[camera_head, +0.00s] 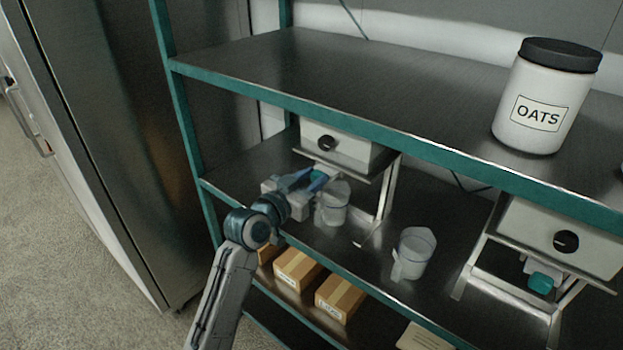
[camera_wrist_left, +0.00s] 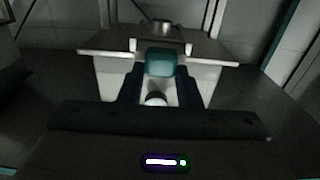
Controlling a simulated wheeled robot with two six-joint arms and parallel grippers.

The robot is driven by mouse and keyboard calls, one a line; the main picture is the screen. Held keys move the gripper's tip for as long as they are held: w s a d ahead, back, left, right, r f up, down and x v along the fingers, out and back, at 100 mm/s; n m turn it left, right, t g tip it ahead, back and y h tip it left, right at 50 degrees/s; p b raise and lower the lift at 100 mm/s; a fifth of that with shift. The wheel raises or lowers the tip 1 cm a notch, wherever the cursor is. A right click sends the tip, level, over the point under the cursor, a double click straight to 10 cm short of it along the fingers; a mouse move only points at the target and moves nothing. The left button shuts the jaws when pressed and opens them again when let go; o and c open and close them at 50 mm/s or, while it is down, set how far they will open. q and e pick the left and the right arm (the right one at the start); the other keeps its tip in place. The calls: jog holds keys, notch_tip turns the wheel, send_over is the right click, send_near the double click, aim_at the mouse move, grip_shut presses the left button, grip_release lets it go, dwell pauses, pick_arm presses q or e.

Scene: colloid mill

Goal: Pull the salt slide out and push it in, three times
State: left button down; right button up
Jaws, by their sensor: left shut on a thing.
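The left dispenser (camera_head: 345,150) is a pale box with a black knob, standing on a metal frame under the upper shelf. The teal handle of its slide (camera_head: 319,178) is below the box; I take this as the salt slide, as no label is legible. My left gripper (camera_head: 312,180) is shut on this handle. In the left wrist view the teal handle (camera_wrist_left: 160,62) sits between the two dark fingertips of my left gripper (camera_wrist_left: 160,74). A clear cup (camera_head: 333,205) stands just right of the gripper. My right gripper is not in view.
A second dispenser (camera_head: 560,238) with its own teal handle (camera_head: 541,283) stands at the right. Another clear cup (camera_head: 414,252) stands between them. An oats jar (camera_head: 545,95) is on the upper shelf (camera_head: 300,75). Cardboard boxes (camera_head: 341,297) sit below; a teal post (camera_head: 187,130) is left.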

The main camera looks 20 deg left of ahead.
pick_arm(q)
jog(key=v, duration=0.4)
jog(key=shift+s+a, duration=0.15)
jog(key=shift+s, duration=0.2)
jog(key=c, duration=1)
grip_release()
jog(key=shift+c, duration=0.2)
jog(key=b+v, duration=0.2)
jog(key=v, duration=0.9)
